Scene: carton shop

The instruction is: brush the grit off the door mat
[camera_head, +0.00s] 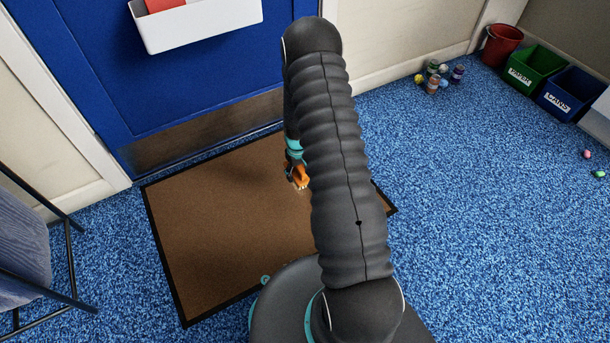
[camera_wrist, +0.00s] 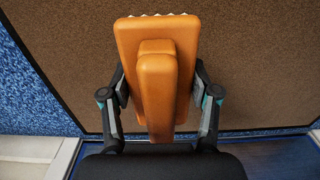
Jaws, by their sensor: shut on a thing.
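The brown door mat (camera_head: 200,225) with a black border lies on the blue carpet before the blue door. It fills most of the wrist view (camera_wrist: 250,75). My gripper (camera_head: 296,172) is over the mat, partly hidden behind my arm in the head view. It is shut on an orange brush (camera_head: 300,178) with pale bristles. In the wrist view my gripper (camera_wrist: 158,100) has a finger on each side of the brush (camera_wrist: 158,70), and white bristle tips show at its far edge. Whether the bristles touch the mat I cannot tell. I can make out no grit clearly.
A blue door (camera_head: 130,65) with a white letter tray (camera_head: 195,25) stands behind the mat. A chair (camera_head: 30,250) is at left. At right are a red bucket (camera_head: 502,45), a green bin (camera_head: 537,68), a blue bin (camera_head: 570,92) and several cans (camera_head: 434,84). Open carpet lies between.

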